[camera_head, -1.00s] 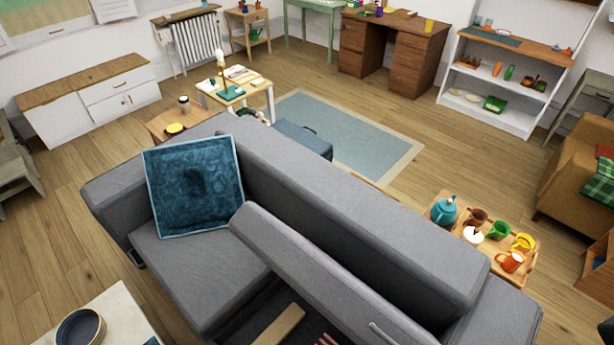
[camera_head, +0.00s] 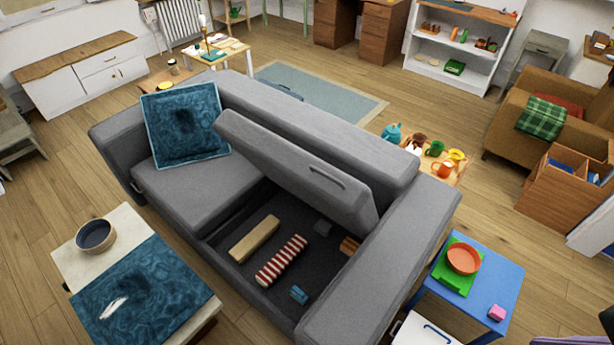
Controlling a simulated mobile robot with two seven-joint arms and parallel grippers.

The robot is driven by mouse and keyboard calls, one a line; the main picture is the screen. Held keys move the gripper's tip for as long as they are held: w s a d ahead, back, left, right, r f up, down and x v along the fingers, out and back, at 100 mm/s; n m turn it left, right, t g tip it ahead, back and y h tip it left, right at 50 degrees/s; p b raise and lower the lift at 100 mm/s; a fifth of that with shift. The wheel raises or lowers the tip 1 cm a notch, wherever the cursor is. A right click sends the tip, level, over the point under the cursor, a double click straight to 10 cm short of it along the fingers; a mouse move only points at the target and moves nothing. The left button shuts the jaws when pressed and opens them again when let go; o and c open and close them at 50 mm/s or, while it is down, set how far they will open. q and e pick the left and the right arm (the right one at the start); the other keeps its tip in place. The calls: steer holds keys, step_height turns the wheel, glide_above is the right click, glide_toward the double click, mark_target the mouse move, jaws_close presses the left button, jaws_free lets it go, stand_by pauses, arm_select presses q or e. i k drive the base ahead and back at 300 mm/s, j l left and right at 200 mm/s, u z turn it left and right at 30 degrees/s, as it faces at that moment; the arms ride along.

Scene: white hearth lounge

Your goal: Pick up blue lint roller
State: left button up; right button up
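A small blue object (camera_head: 299,294), which may be the blue lint roller, lies in the open storage well (camera_head: 225,235) under the grey sofa's seat. It is near the front right of the well, too small to make out its exact shape. A red-and-white striped roll (camera_head: 282,260) and a beige block (camera_head: 254,239) lie to its left. The sofa's right seat lid (camera_head: 300,170) is raised above the well. Neither of my grippers shows in the head view.
A low table (camera_head: 90,250) with a dark bowl and blue cloth stands in front of the sofa. A blue table (camera_head: 495,275) with a green tray and orange bowl stands to the right.

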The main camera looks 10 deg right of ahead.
mark_target(298, 294)
steer(key=k+l, duration=0.1)
steer(key=k, duration=0.25)
steer(key=u, duration=1)
steer(key=z, duration=1.05)
steer(key=i+j+z, duration=0.15)
steer(key=i+j, duration=0.15)
steer(key=i+j+z, duration=0.35)
steer(key=i+j, duration=0.3)
steer(key=i+j+z, duration=0.2)
steer(key=j, duration=0.3)
steer(key=i+j+z, duration=0.15)
steer(key=i+j, duration=0.2)
steer(key=i+j+z, duration=0.2)
steer(key=j, duration=0.35)
